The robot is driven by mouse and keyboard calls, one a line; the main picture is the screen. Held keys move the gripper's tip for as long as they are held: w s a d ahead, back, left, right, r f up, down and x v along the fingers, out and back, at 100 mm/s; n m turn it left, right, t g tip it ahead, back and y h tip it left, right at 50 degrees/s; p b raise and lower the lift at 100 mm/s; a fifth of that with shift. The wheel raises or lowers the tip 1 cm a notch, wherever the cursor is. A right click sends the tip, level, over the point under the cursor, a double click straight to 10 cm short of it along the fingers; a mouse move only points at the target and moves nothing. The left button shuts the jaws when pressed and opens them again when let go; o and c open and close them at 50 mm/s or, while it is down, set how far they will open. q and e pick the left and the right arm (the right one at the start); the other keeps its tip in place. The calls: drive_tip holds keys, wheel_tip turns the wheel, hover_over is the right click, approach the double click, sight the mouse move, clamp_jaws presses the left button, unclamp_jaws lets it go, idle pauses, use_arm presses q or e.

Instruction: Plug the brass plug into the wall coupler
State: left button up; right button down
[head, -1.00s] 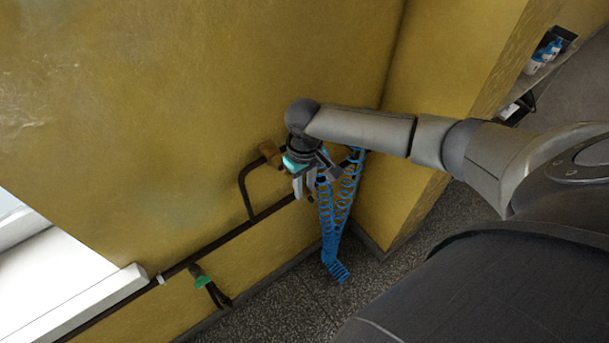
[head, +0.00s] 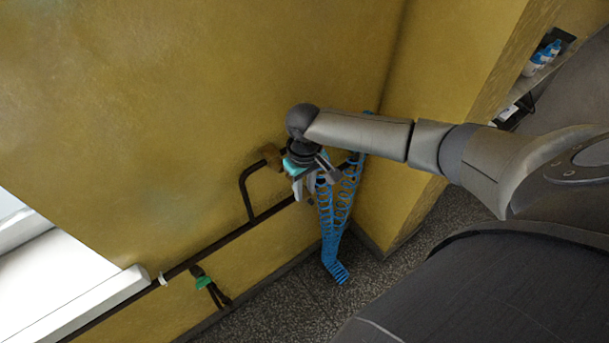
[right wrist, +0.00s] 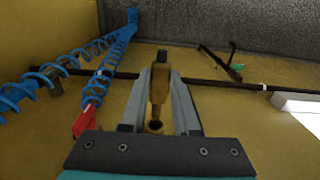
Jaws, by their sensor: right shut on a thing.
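The brass plug (right wrist: 158,88) is between the two fingers of my right gripper (right wrist: 160,78) in the right wrist view, and the gripper is shut on it. A round brass end with a dark hole shows lower down between the fingers. In the head view my right gripper (head: 312,188) is close to the yellow wall, fingers pointing down; the plug is too small to make out there. A brown brass-like fitting (head: 271,156), perhaps the wall coupler, sits on the pipe just left of my wrist. I cannot tell whether they touch. My left gripper is out of view.
A blue coiled hose (head: 337,215) hangs just right of the gripper; a red end piece (right wrist: 84,122) shows in the right wrist view. A dark pipe (head: 215,242) runs along the wall past a green-handled valve (head: 202,282). A white sill (head: 95,290) is at lower left.

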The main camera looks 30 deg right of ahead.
drive_tip(key=shift+w+a+b, duration=0.2)
drive_tip(key=shift+w+b, duration=0.75)
drive_tip(key=shift+w, duration=1.2)
drive_tip(key=shift+w+r, duration=0.1)
drive_tip(key=shift+w, duration=0.15)
drive_tip(key=shift+s+p, duration=0.4)
drive_tip(key=shift+p, duration=0.3)
drive_tip(key=shift+s+d+p, duration=0.1)
drive_tip(key=shift+s+p, duration=0.25)
drive_tip(key=shift+s, duration=0.55)
drive_tip(key=shift+s+d, duration=0.1)
drive_tip(key=shift+s, duration=0.5)
